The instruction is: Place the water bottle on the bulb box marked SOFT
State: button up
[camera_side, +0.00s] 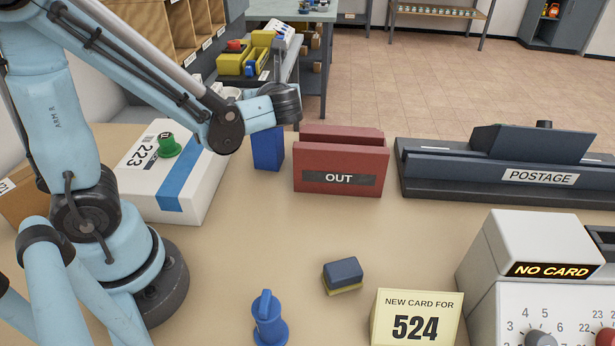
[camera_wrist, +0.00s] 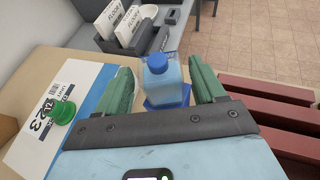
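That blue piece (camera_side: 268,148) stands left of the OUT tray in the side view, where I cannot make out the bottle. My gripper (camera_wrist: 158,64) is open, its green fingers on either side of the bottle in the picture with gaps between. In the side view its fingers are hidden behind the wrist. White boxes with lettering like FLOOD, a left one (camera_wrist: 108,20) and a right one (camera_wrist: 130,25), stand at the back. I cannot read SOFT anywhere.
A white 223 parcel (camera_side: 140,175) carries a green stamp (camera_side: 168,146). The red OUT tray (camera_side: 340,168) stands close to my gripper's right. The POSTAGE unit (camera_side: 500,175), a dark eraser (camera_side: 342,275) and a blue stamp (camera_side: 268,318) are further off.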

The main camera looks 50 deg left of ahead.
jog(key=shift+o, duration=0.4)
jog(key=shift+r, duration=0.15)
jog(key=v, duration=1.2)
notch_tip(320, 180, down, 6)
jog(key=s+d+n+t+h, duration=0.1)
jog(key=d+n+t+h, duration=0.1)
jog(key=n+h, duration=1)
jog(key=n, duration=1)
jog(key=shift+s, duration=0.4)
jog(key=shift+d, duration=0.15)
